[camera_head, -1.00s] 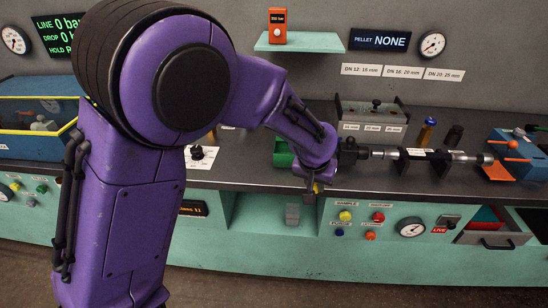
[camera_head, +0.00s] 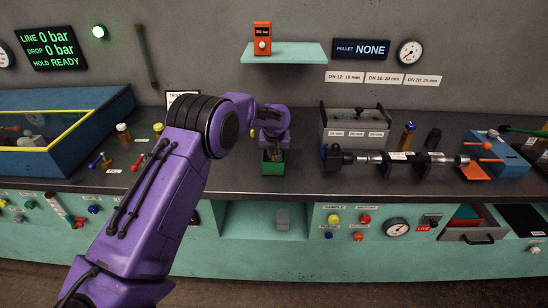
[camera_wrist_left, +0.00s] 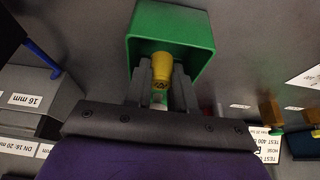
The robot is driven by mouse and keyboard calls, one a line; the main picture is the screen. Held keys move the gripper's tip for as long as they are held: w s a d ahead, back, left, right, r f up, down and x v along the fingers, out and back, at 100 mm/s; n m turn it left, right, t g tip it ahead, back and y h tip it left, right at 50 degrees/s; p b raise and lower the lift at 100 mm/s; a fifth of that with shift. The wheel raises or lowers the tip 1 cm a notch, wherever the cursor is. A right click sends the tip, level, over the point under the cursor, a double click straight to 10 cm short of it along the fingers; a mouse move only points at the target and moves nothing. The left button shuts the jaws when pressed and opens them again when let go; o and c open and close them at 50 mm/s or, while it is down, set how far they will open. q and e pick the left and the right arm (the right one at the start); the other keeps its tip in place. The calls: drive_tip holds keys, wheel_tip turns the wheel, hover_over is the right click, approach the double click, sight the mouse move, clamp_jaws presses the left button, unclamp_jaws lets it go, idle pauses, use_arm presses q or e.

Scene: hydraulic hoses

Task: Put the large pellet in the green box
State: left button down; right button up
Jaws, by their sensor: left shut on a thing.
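The green box (camera_head: 272,168) stands on the bench, left of the grey hose fixture. Its open mouth shows in the left wrist view (camera_wrist_left: 205,42). My left gripper (camera_head: 271,150) points down at the box. In the wrist view its fingers (camera_wrist_left: 161,82) are shut on a yellow piece (camera_wrist_left: 161,66) with a dark mark, likely the pellet; a pale and green part shows below it between the fingers. The yellow piece overlaps the box opening in that view; I cannot tell how deep it sits. In the head view the gripper hides it. My right gripper is not in view.
The hose fixture (camera_head: 400,160) and a lidded grey case (camera_head: 355,125) stand right of the box. A yellow-edged blue bin (camera_head: 100,110) and several small bottles (camera_head: 124,132) are to the left. The shelf (camera_head: 284,53) hangs above. Bench beside the box is clear.

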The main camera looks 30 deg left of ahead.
use_arm(q)
drive_tip(key=shift+a+f, duration=0.25)
wheel_tip(320, 180, down, 3)
drive_tip(key=shift+r+p, duration=0.2)
drive_tip(key=shift+p, duration=0.2)
drive_tip(key=shift+w+a+f, duration=0.1)
drive_tip(key=shift+f, duration=0.25)
drive_tip(key=shift+f, duration=0.1)
drive_tip(key=c, duration=1.3)
unclamp_jaws()
drive_tip(key=shift+o, duration=0.2)
